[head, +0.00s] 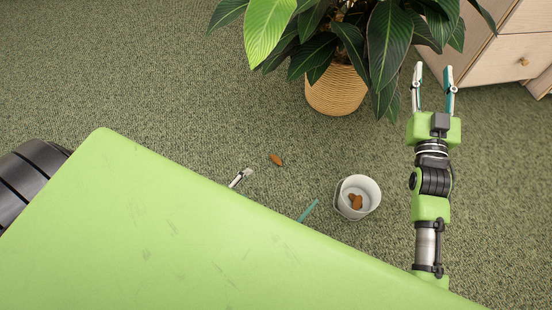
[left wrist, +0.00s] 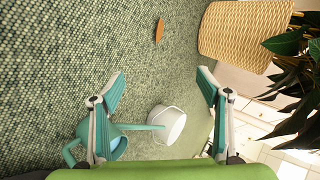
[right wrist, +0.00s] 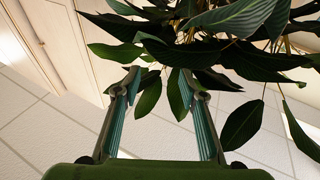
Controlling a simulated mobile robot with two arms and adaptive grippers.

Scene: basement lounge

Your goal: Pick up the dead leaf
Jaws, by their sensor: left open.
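The dead leaf (head: 277,159), small and orange-brown, lies on the green carpet left of the bucket. In the left wrist view the leaf (left wrist: 159,30) is ahead of my left gripper (left wrist: 161,73), between the lines of its spread fingers and apart from them. That gripper is open and empty. In the head view only a pale part of my left gripper (head: 240,178) shows past my green body, which hides the rest. My right gripper (head: 433,73) is open and empty by the plant; its spread fingers (right wrist: 157,75) also show in the right wrist view, close to foliage.
A white bucket (head: 348,208) holds brown leaves. A teal watering can (left wrist: 118,140) stands beside the bucket; a teal piece in the head view (head: 308,210) looks like its spout. A woven-pot plant (head: 335,92) and wooden cabinet (head: 510,50) stand behind. Carpet around the leaf is clear.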

